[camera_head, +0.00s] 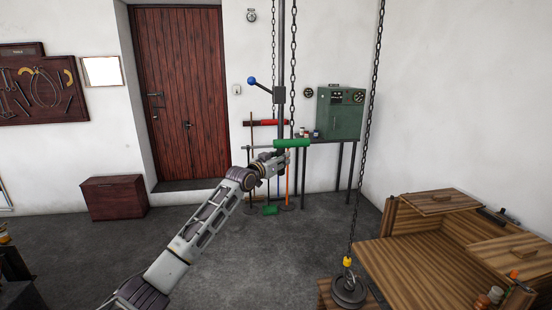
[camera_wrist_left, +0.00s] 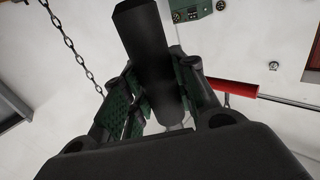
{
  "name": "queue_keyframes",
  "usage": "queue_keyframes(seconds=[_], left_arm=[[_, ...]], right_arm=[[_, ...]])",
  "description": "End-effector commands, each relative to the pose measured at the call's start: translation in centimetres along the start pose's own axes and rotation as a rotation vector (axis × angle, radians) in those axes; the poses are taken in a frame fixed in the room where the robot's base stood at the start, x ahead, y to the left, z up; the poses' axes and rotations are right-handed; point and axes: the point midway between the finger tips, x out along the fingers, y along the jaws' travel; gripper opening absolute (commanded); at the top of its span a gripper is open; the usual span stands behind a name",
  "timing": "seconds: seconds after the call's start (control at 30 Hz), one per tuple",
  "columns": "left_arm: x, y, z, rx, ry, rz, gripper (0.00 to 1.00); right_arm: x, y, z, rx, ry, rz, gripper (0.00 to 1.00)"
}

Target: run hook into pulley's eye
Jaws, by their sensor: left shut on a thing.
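A long chain (camera_head: 366,125) hangs down at the right of the head view and ends in a yellow piece (camera_head: 347,262), which looks like the hook. Right below it are dark round discs (camera_head: 349,291), which may be the pulley; whether the hook is in an eye is too small to tell. My left gripper (camera_head: 281,160) is far left of them, just below a green handle (camera_head: 291,143). In the left wrist view its fingers are shut around a dark cylindrical bar (camera_wrist_left: 150,50). My right gripper is not in view.
A wooden workbench (camera_head: 425,265) stands at the lower right. A green box (camera_head: 340,112) stands on a table by the back wall. A blue-knobbed lever (camera_head: 252,81) and a red handle (camera_head: 272,122) are near the vertical post. The floor (camera_head: 240,260) in the middle is clear.

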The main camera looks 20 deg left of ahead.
Motion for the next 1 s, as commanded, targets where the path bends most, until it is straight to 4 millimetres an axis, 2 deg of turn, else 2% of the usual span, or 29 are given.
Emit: queue_keyframes(seconds=[0.3, 0.33, 0.5, 0.7, 0.83, 1.0], left_arm=[[0.0, 0.0, 0.0, 0.000, 0.001, 0.000, 0.00], [0.0, 0.0, 0.0, 0.000, 0.001, 0.000, 0.31], [0.0, 0.0, 0.0, 0.000, 0.001, 0.000, 0.51], [0.0, 0.0, 0.0, 0.000, 0.000, -0.001, 0.51], [0.0, 0.0, 0.0, 0.000, 0.000, -0.001, 0.51], [-0.3, -0.1, 0.1, 0.000, 0.000, -0.001, 0.51]], right_arm=[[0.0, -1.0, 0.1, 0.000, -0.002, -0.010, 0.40], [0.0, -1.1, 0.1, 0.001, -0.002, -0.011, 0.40], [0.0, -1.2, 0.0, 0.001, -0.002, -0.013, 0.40], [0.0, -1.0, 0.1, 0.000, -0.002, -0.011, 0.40], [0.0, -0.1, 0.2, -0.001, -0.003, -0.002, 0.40], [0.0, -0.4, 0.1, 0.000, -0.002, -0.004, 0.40]])
